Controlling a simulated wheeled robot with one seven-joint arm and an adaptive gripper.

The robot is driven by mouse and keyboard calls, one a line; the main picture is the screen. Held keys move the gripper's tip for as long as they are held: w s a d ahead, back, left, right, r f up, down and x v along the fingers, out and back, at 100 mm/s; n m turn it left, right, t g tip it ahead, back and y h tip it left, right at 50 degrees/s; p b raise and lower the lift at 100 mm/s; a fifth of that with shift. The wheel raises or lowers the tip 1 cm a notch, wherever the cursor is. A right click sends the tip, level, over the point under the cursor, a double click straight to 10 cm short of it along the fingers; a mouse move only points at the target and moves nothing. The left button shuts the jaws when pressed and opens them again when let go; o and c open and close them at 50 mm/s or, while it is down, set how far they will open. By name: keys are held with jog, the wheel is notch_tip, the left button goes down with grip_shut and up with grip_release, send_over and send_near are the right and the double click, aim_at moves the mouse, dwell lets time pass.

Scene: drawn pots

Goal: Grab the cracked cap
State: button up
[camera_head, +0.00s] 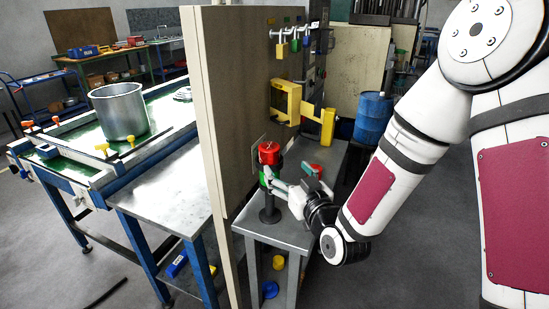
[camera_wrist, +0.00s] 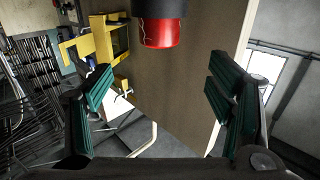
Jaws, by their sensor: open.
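The cracked cap is a red cylinder (camera_head: 269,153) at the top of a dark upright post (camera_head: 269,213) on the narrow grey bench. In the wrist view the red cap (camera_wrist: 160,33) shows thin yellowish crack lines and joins a black part at the upper edge. My gripper (camera_head: 287,180) is beside the post, close to and just below the cap in the head view. Its teal-padded fingers (camera_wrist: 160,100) are wide apart with nothing between them. The cap lies beyond the fingertips, centred between them. Whether a finger touches the post cannot be told.
A tan panel (camera_head: 229,110) stands close to the left of the post. A yellow bracket (camera_head: 286,101) and hanging padlocks (camera_head: 294,44) are behind it. Another small red piece (camera_head: 314,169) lies on the bench (camera_head: 322,200). A metal pot (camera_head: 120,111) stands on the left table.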

aim_at(266, 142)
jog(key=p+x, duration=0.1)
jog(key=x, duration=1.2)
jog(key=shift+w+a+r, duration=0.1)
jog(key=shift+w, duration=0.2)
jog(key=c, duration=1.3)
